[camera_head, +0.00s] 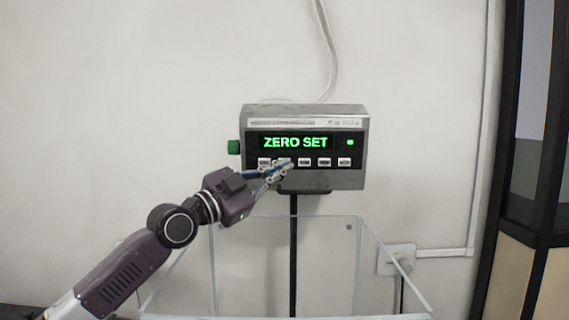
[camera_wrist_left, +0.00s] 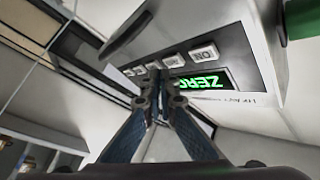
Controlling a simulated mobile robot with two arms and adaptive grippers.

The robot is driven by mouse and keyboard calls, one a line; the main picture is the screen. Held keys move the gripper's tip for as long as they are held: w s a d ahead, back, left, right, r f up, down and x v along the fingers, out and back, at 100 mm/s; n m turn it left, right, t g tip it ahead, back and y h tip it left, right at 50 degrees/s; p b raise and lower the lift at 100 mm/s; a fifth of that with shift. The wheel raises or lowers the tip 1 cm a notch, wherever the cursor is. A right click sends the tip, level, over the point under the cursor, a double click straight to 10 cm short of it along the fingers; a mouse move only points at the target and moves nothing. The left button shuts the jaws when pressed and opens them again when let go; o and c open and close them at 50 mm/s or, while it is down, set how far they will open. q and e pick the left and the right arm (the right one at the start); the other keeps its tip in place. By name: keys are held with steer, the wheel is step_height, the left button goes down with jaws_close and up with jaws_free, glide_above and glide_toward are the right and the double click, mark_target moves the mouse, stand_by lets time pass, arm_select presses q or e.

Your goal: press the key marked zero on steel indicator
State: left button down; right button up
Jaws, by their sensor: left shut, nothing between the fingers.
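The steel indicator (camera_head: 352,178) is a grey box on a dark post, with a row of white keys under its display. The display (camera_head: 296,142) reads "ZERO SET" in green. My left gripper (camera_head: 288,166) is shut and empty, its fingertips at the second key from the left, which they partly cover. I cannot tell whether they touch it. In the left wrist view the shut fingertips (camera_wrist_left: 160,78) lie over the key row, beside a key marked "ON" (camera_wrist_left: 204,53); the indicator (camera_wrist_left: 262,60) appears upside down there. The key labels in the head view are too small to read surely.
A clear glass-walled enclosure (camera_head: 360,262) stands below the indicator. A green knob (camera_head: 234,147) sticks out of the indicator's left side. A cable (camera_head: 332,60) runs up the wall. A wall socket (camera_head: 396,258) and a dark door frame (camera_head: 500,200) are at the right.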

arm_select(q)
steer(key=s, duration=0.1)
steer(key=s+p, duration=0.1)
steer(key=s, duration=0.3)
steer(key=shift+f+p, duration=0.3)
stand_by(0.5)
